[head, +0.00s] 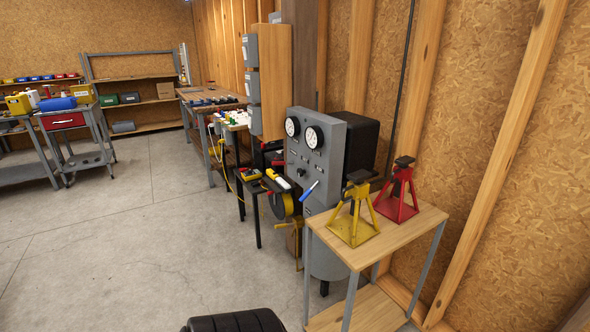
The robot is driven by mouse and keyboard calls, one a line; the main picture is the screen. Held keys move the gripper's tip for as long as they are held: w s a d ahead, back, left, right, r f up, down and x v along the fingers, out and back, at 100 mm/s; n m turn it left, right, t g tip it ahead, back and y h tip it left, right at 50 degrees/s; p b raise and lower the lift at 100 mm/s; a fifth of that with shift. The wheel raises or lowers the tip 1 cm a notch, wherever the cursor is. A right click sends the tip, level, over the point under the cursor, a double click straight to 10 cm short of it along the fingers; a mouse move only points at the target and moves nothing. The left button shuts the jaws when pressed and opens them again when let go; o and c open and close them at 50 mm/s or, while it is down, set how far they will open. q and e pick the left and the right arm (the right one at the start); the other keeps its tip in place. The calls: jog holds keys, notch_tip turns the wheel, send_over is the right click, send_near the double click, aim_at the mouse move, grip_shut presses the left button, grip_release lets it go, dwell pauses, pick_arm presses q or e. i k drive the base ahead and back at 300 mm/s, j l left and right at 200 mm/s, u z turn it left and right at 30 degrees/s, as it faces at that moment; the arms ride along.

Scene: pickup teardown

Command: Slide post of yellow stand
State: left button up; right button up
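The yellow stand (352,220) is a jack stand with splayed legs and a dark saddle on its post (359,178). It stands upright on a small wooden-topped table (392,243) at the right of the head view. A red stand (398,198) of the same shape stands upright just behind and to the right of it. Neither of my grippers shows in the head view, and nothing is touching the yellow stand.
A grey panel with two gauges (303,133) and a tank stand behind the table to its left. A small dark stand (255,200) with yellow tools is further left. A black tyre-like object (235,322) is at the bottom. Concrete floor (120,240) at left is clear.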

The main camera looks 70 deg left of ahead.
aim_at(359, 177)
jog(key=u, duration=1.7)
